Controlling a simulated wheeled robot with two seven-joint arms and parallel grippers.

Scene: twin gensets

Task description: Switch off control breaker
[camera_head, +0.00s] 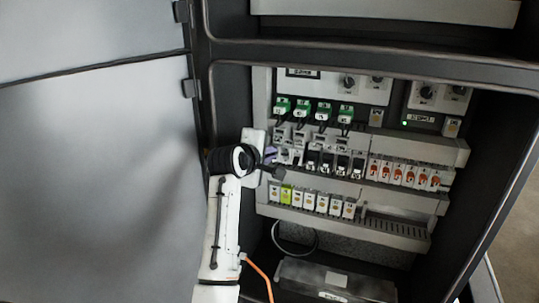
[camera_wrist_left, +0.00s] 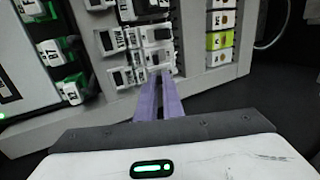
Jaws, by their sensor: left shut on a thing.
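A row of breakers and modules crosses the middle of the open cabinet. My left gripper (camera_head: 272,156) reaches in from the left to the row's left end, its purple fingers close together. In the left wrist view the fingertips (camera_wrist_left: 160,80) meet the lower edge of a white breaker (camera_wrist_left: 157,35) and are shut on a small part of it. The fingers hide that part, so I cannot tell the lever's position. I cannot read a label that names the control breaker. My right gripper is in neither view.
Green-topped plugs (camera_head: 323,108) sit above the row, red-marked modules (camera_head: 405,174) to its right, and a lower row of white modules (camera_head: 322,203) below. The cabinet door (camera_head: 95,170) stands open at left. A dark box (camera_head: 335,280) lies at the bottom.

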